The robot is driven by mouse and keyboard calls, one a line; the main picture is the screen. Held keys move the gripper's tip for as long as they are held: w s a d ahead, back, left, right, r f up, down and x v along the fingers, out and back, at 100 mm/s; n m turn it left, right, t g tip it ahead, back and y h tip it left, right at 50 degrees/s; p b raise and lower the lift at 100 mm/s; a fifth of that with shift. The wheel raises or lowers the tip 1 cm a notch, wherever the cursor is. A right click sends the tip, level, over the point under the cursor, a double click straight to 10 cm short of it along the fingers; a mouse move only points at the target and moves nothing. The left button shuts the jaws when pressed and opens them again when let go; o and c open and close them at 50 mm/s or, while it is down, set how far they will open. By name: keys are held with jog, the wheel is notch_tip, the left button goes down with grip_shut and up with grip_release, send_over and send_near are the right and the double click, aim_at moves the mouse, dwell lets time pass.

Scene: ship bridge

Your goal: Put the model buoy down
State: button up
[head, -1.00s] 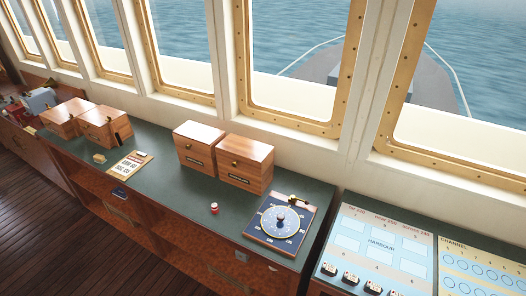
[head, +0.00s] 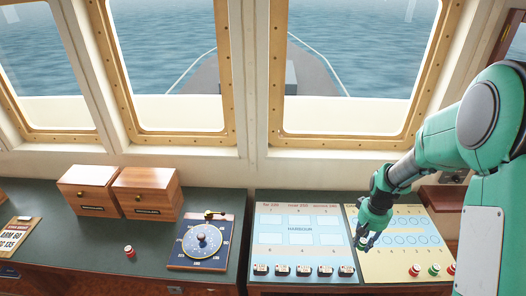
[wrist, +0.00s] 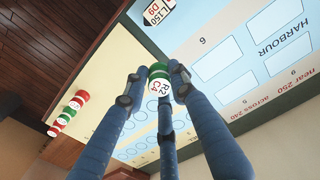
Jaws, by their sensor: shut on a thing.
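The model buoy (wrist: 158,84) is small, green and white, with a lettered white top. In the wrist view it sits between the fingertips of my gripper (wrist: 152,88), which is shut on it. In the head view my gripper (head: 367,238) is over the left part of the yellow channel board (head: 425,225), near its border with the blue harbour board (head: 290,222). The buoy is mostly hidden by the fingers there. I cannot tell whether it touches the board.
Several red and green buoys (head: 434,269) stand at the channel board's front right. Small ship blocks (head: 308,270) line the harbour board's front edge. A dial board (head: 203,240), wooden boxes (head: 147,192) and a lone red buoy (head: 129,251) are on the left counter.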

jog(key=w+a+r+n+p, duration=0.15)
jog(key=w+a+n, duration=0.25)
jog(key=w+a, duration=1.1)
jog(key=n+p, duration=0.2)
jog(key=n, duration=0.8)
send_over(198, 208)
jog(key=shift+d+f, duration=0.1)
jog(key=shift+f, duration=0.05)
jog(key=shift+f, duration=0.1)
jog(key=shift+f, duration=3.05)
jog(key=shift+f, duration=1.9)
